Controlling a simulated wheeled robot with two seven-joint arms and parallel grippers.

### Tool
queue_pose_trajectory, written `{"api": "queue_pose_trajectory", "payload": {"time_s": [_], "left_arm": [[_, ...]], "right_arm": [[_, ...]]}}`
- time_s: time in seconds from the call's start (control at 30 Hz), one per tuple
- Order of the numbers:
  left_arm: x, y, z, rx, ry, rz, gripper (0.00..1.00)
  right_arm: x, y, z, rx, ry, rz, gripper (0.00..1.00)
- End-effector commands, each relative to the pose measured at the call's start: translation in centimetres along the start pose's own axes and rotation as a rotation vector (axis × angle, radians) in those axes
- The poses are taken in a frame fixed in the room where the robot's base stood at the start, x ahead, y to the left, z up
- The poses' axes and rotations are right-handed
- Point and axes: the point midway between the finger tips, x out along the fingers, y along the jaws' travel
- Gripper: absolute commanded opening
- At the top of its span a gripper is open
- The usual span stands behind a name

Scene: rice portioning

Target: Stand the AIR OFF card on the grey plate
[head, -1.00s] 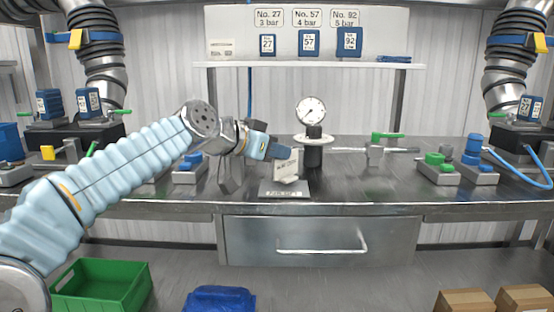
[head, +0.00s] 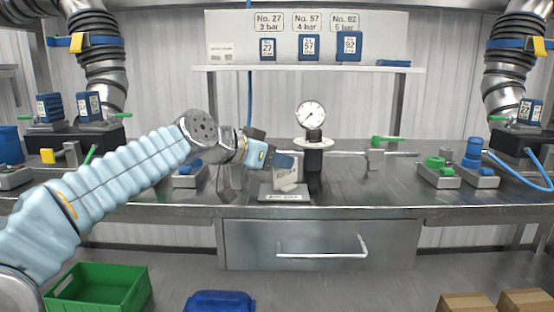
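The AIR OFF card (head: 286,173) is a small pale card with dark print too small to read surely. It stands slightly tilted at the grey plate (head: 284,197), which lies near the bench's front edge with a label strip on its front. The card's lower edge looks to be at the plate's top; I cannot tell if it bears on it. My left gripper (head: 284,161) reaches in from the left with its dark fingers shut on the card's top. The fingers hide the card's top edge. My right gripper is not in view.
A pressure gauge (head: 311,114) on a dark post stands just behind the plate. A pipe with a green-handled valve (head: 375,154) runs to its right. A small block with a blue knob (head: 189,174) is at the left.

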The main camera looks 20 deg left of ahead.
Motion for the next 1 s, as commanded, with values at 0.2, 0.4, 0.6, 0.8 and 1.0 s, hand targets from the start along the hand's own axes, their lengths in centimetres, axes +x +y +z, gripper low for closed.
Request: {"api": "queue_pose_trajectory", "payload": {"time_s": [0.2,0.4,0.6,0.8,1.0], "left_arm": [[-4.5,-0.1,0.1,0.002,0.004,-0.005,0.34],[-8.9,-0.1,0.1,0.001,0.003,-0.004,0.34],[-11.4,0.0,0.1,0.001,0.002,-0.001,0.34],[-11.8,0.0,0.0,0.0,0.001,-0.001,0.34],[-11.7,0.0,0.0,0.0,0.001,-0.001,0.34]], "right_arm": [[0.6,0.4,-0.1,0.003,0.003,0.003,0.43],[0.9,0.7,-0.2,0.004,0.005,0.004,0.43],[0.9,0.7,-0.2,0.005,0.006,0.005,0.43],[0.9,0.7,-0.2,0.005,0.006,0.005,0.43],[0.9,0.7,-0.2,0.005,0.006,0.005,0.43]]}}
